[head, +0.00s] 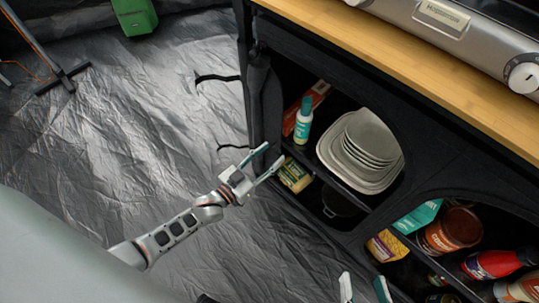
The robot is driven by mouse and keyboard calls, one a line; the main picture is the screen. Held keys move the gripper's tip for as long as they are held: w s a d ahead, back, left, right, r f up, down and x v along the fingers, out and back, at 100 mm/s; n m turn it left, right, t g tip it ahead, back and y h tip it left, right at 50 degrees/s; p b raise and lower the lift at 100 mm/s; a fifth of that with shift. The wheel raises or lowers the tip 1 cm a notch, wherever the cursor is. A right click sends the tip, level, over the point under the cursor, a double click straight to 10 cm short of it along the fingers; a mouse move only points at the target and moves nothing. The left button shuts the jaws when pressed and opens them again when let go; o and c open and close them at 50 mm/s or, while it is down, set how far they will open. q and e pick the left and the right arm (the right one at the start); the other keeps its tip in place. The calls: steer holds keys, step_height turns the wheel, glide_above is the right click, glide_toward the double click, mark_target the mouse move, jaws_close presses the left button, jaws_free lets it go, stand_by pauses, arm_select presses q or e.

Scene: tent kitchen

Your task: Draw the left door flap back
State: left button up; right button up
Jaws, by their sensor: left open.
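The black fabric cupboard (420,160) stands under a wooden top. Its left door flap (259,90) appears as a dark, bunched strip of cloth hanging at the left edge of the left opening. Thin black ties stick out to its left over the floor. The left opening is uncovered. My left gripper (271,156) is open and empty, its fingertips near the lower part of the flap; I cannot tell whether they touch it. My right gripper (364,284) shows only its fingertips at the bottom edge, spread apart with nothing visible between them.
Stacked plates (368,140) and a teal-labelled bottle (303,120) stand on the left shelf. A yellow-green box (295,176) is below. Jars and packets fill the right opening. A stove (470,25) sits on the worktop (400,60). The grey floor (110,130) to the left is mostly clear.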

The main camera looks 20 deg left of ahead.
arm_select(q)
steer(key=shift+c, duration=0.4)
jaws_close()
steer(key=shift+w+a, duration=0.25)
steer(key=shift+a, duration=0.4)
steer(key=shift+w+a, duration=0.2)
steer(key=shift+a, duration=0.4)
steer(key=shift+o, duration=0.4)
jaws_free()
steer(key=v, duration=1.2)
